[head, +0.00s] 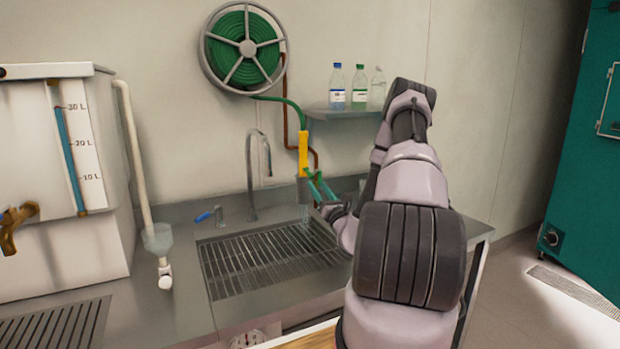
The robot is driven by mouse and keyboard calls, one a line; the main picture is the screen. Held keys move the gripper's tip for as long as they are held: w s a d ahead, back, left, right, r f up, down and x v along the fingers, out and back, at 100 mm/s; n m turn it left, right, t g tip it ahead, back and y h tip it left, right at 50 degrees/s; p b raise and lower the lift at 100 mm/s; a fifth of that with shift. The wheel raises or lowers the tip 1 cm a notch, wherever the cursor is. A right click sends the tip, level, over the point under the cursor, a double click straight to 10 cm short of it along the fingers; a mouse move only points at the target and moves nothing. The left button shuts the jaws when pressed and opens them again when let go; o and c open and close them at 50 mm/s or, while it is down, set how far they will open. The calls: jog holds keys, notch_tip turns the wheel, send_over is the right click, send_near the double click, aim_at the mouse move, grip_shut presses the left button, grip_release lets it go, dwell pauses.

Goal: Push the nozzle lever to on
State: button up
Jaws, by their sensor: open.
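The yellow nozzle (303,150) hangs upright at the end of the green hose, behind the sink. Its lower end meets a grey cup-like holder (303,190). I cannot make out the nozzle lever or its position; it is too small or hidden by my gripper. My gripper (313,174) is at the lower right of the nozzle, with two teal fingers apart and pointing up and left towards it. I see nothing between the fingers. Whether they touch the nozzle cannot be told from this view.
A green hose reel (247,48) is on the wall. Several bottles stand on a small shelf (345,113) above my gripper. A tap (252,175) rises behind the slatted sink (265,262). A white tank (50,180) stands left. My arm covers the counter's right part.

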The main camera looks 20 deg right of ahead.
aim_at(311, 176)
jog(key=x, duration=0.6)
jog(key=shift+w+r, duration=0.1)
jog(key=shift+w, duration=0.2)
grip_shut()
